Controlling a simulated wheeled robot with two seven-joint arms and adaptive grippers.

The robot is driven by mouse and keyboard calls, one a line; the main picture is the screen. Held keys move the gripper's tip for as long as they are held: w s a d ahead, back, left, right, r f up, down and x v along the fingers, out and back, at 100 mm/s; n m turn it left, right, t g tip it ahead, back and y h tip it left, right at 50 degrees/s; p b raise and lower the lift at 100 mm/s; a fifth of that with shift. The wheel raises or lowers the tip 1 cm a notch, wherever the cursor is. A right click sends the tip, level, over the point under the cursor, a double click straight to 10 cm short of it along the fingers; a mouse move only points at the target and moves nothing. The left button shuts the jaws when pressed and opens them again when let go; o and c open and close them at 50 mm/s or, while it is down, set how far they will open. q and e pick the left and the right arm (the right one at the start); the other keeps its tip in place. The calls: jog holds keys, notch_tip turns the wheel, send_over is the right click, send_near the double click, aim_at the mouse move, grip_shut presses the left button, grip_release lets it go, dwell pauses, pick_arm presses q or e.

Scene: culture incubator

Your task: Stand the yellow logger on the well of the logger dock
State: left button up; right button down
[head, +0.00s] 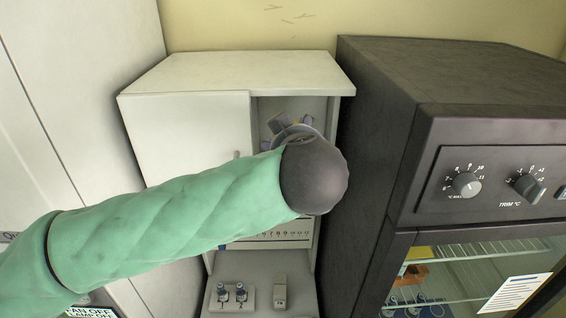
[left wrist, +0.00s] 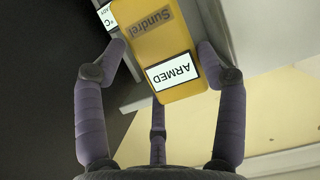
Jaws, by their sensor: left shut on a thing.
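The yellow logger (left wrist: 152,45) fills the top middle of the left wrist view, with an "ARMED" label and the name "Sundrel" on it, both upside down there. My left gripper (left wrist: 165,62) has its purple-grey fingers on both sides of the logger and is shut on it. In the head view my left gripper (head: 289,124) is mostly hidden behind my dark wrist, in front of the open part of the white cabinet (head: 190,75). The logger is hidden there. I cannot make out the logger dock or its well for certain. My right gripper is not in view.
A dark incubator (head: 480,125) with knobs and a glass door stands close to the right of the cabinet. The cabinet's left door (head: 185,135) is shut. A small rack (head: 232,298) and a small pale block (head: 280,292) sit on the lower shelf.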

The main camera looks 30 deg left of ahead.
pick_arm(q)
jog(key=shift+w+a+r, duration=0.2)
jog(key=shift+a+r, duration=0.15)
jog(key=shift+a, duration=0.05)
jog(key=w+a+f, duration=0.2)
jog(key=w+f, duration=0.1)
jog(key=f, duration=0.1)
jog(key=w+a+f, duration=0.3)
jog(key=w+f, duration=0.1)
jog(key=w+a+f, duration=0.2)
jog(key=w+f, duration=0.1)
jog(key=f, duration=0.1)
jog(key=shift+w+a+f+b, duration=0.25)
jog(key=shift+a+f+b, duration=0.15)
jog(key=o, duration=0.9)
jog(key=shift+f, duration=0.1)
